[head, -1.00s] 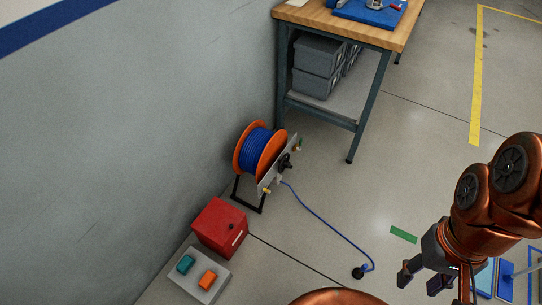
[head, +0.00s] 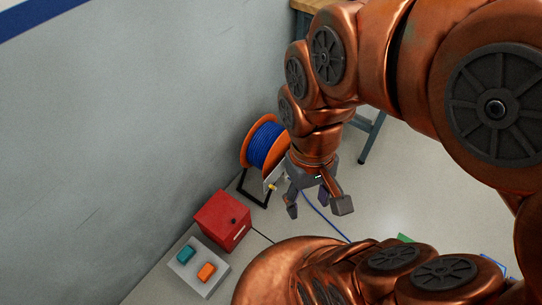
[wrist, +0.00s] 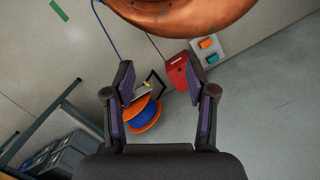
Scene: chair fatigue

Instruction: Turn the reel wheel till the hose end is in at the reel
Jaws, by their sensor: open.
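The hose reel (head: 265,146) stands on a black frame by the wall, with orange flanges and blue hose wound on it. It also shows in the wrist view (wrist: 143,117), partly behind the left finger. In the head view my gripper (head: 318,207) hides the black reel wheel seen there earlier; I cannot make the wheel out clearly in the wrist view. The blue hose (head: 325,222) runs out over the floor, and its end is hidden by my arm. My gripper, also in the wrist view (wrist: 160,73), is open with nothing between its fingers. I see no contact with the reel.
A red box (head: 222,220) and a grey panel (head: 198,268) with teal and orange blocks stand left of the reel, along the wall. A workbench leg (head: 371,137) is behind my arm. Grey bins (wrist: 58,155) show in the wrist view.

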